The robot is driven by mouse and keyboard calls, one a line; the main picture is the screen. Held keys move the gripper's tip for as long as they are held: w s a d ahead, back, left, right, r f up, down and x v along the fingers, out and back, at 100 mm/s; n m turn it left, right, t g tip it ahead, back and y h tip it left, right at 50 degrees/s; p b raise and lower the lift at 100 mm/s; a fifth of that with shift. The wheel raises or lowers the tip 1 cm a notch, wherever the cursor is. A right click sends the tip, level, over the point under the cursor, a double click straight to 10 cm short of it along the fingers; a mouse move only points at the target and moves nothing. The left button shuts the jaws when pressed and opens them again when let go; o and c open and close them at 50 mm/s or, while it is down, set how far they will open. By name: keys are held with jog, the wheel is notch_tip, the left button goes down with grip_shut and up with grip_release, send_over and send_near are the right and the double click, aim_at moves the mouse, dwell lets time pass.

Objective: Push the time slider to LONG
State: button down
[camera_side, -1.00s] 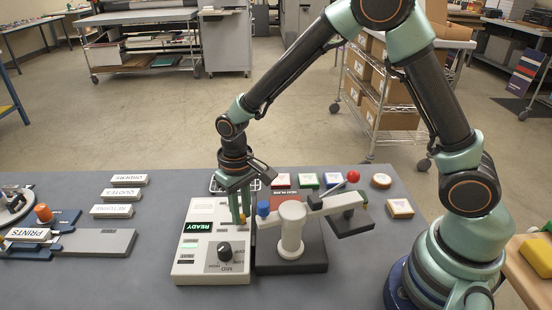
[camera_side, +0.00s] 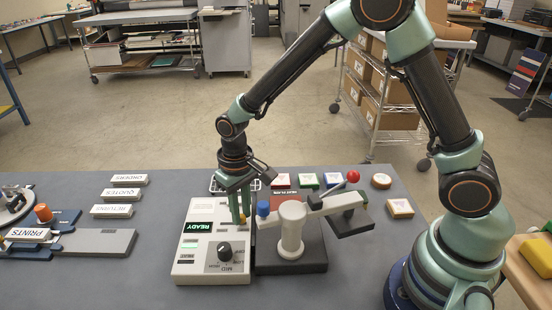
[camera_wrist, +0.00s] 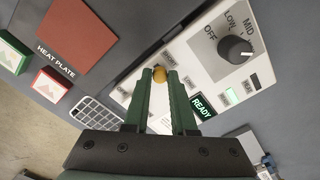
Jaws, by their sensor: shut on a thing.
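The control panel (camera_side: 187,272) is a pale box on the grey table, with a lit green READY display (camera_side: 198,228) and a black dial (camera_side: 225,251). The knob shows between the fingertips (camera_wrist: 158,78) in the wrist view.
A grey press with a blue cap (camera_side: 263,209) and a red ball handle (camera_side: 353,176) stands close to the panel's right. A red heat plate (camera_wrist: 78,33) and several colored blocks lie behind. A PRINTS tray (camera_side: 100,243) lies left, with clear table between.

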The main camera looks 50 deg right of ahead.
jog(key=shift+w+a, duration=1.65)
jog(key=shift+w, duration=0.05)
jog(key=c, duration=0.7)
grip_release()
jog(key=shift+s, duration=0.1)
notch_tip(320, 180, up, 12)
jog(key=shift+r, duration=0.1)
jog(key=shift+d, duration=0.1)
